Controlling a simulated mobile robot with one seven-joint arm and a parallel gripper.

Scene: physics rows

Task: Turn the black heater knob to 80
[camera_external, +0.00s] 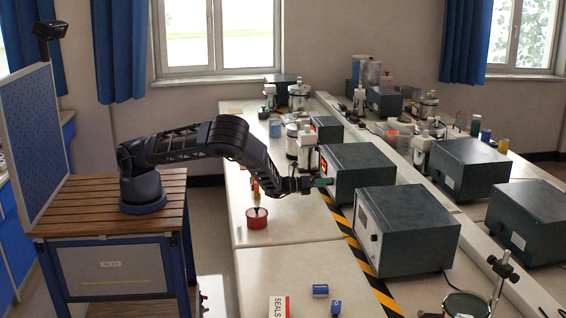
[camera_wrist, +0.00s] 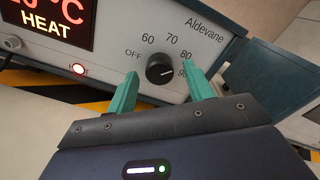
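The black heater knob (camera_wrist: 160,69) is on the white front panel of the heater (camera_wrist: 205,22), with OFF, 60, 70, 80 and 90 printed around it. Its pale pointer mark aims right, roughly toward 90. My gripper (camera_wrist: 162,76) is open, its green fingers on either side of the knob with gaps visible; whether they reach the knob's depth I cannot tell. In the external view my gripper (camera_external: 326,182) is at the front of the dark heater box (camera_external: 358,166), and the knob is hidden there.
Another grey box (camera_external: 408,228) stands nearer on the bench. A red container (camera_external: 257,223) sits left of my gripper. Black-yellow tape (camera_external: 364,262) runs along the bench.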

